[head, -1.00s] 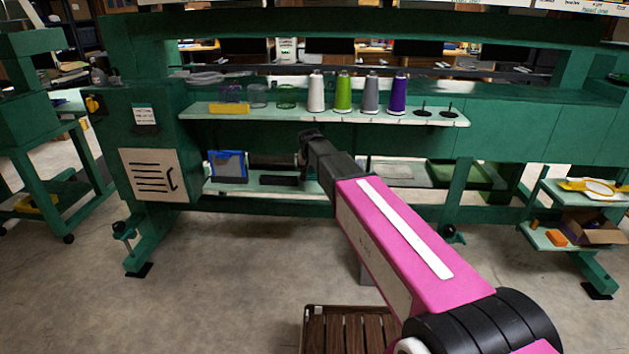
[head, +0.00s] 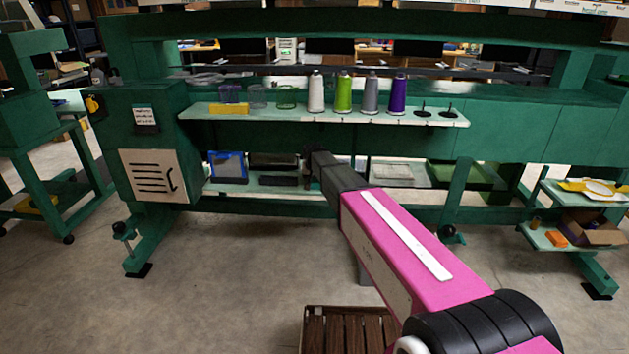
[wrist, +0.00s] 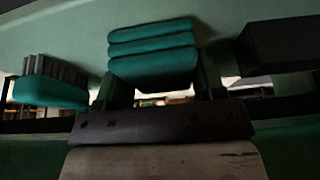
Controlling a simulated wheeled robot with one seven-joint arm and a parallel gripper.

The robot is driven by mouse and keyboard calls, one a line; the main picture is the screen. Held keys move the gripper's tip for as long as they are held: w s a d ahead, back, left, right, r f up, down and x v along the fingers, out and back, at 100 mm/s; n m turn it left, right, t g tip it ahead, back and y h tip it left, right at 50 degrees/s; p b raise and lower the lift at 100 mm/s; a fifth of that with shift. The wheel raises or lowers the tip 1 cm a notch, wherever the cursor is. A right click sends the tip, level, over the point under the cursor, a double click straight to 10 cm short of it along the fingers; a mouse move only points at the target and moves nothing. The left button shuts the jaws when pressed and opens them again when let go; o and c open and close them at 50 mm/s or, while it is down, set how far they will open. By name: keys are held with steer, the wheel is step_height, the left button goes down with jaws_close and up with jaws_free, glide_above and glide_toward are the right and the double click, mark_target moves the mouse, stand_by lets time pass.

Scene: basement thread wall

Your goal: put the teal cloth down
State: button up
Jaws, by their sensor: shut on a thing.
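The teal cloth (wrist: 152,62) is a folded stack between the two dark fingers of my gripper (wrist: 155,85) in the wrist view. The gripper is shut on it. Beyond it is a pale green shelf surface (wrist: 70,35); I cannot tell whether the cloth touches it. In the head view my dark gripper (head: 311,158) is at the lower shelf (head: 235,187), under the upper shelf. The cloth cannot be made out there, and my arm hides part of that area.
In the wrist view a teal brush-like thing (wrist: 50,92) is left of the cloth and a dark block (wrist: 282,45) is right. In the head view a blue-framed item (head: 228,165) stands left on the lower shelf. Thread cones (head: 343,94) stand on the upper shelf (head: 300,113).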

steer(key=shift+f, duration=0.1)
steer(key=o, duration=0.9)
steer(key=v, duration=1.2)
steer(key=s+d+f+g, duration=0.1)
steer(key=s+d+f, duration=0.4)
steer(key=s+d, duration=0.3)
steer(key=s+d+f+g, duration=0.2)
steer(key=s+d+f, duration=0.4)
steer(key=s, duration=0.5)
steer(key=s+d+f+g, duration=0.1)
steer(key=s+d+f, duration=0.4)
steer(key=s+d, duration=0.4)
steer(key=shift+s+d+f+g, duration=0.3)
steer(key=shift+s+d, duration=0.05)
steer(key=shift+s, duration=0.15)
